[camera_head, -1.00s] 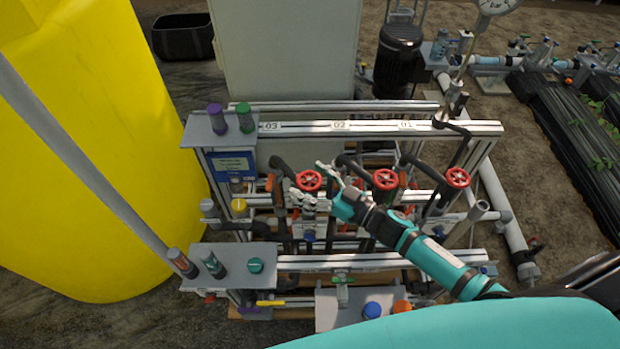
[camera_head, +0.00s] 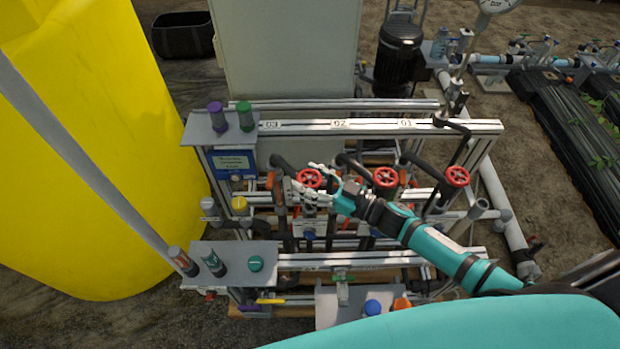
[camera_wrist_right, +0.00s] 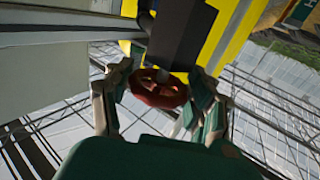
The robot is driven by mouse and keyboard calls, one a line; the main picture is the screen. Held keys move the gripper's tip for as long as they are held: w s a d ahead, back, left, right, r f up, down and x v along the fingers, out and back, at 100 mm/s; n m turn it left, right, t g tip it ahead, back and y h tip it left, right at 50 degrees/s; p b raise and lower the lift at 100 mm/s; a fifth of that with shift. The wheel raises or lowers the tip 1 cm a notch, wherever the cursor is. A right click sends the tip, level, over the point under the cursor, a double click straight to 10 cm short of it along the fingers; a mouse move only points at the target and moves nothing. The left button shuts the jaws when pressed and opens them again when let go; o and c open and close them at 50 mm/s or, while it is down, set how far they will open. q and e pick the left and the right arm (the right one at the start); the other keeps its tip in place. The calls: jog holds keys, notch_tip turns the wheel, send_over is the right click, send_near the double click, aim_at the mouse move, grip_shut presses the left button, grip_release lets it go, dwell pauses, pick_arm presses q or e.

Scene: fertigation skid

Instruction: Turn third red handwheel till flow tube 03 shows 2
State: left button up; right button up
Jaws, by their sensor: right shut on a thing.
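Three red handwheels stand in a row below the rail labels 03, 02 and 01. The third handwheel (camera_head: 309,178) is the leftmost, below label 03 (camera_head: 271,125). My right gripper (camera_head: 312,184) is at this wheel, its fingers around the rim from the right. In the right wrist view the red wheel (camera_wrist_right: 159,88) lies between the two fingers of my right gripper (camera_wrist_right: 162,95), which are shut on it. Flow tube 03 and its reading cannot be made out. My left gripper is not in view.
The middle handwheel (camera_head: 385,177) and the right handwheel (camera_head: 457,177) stand close to my right arm. Grey shelves with bottles (camera_head: 255,264) are at the left of the skid. A large yellow tank (camera_head: 95,170) stands further left. Bare ground lies around the skid.

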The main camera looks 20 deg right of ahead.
jog(key=shift+n+g+y, duration=0.5)
jog(key=shift+g+y, duration=0.1)
jog(key=o, duration=1.2)
jog(key=shift+c, duration=0.2)
jog(key=v, duration=0.7)
jog(key=shift+s+d, duration=0.15)
jog(key=shift+d, duration=0.1)
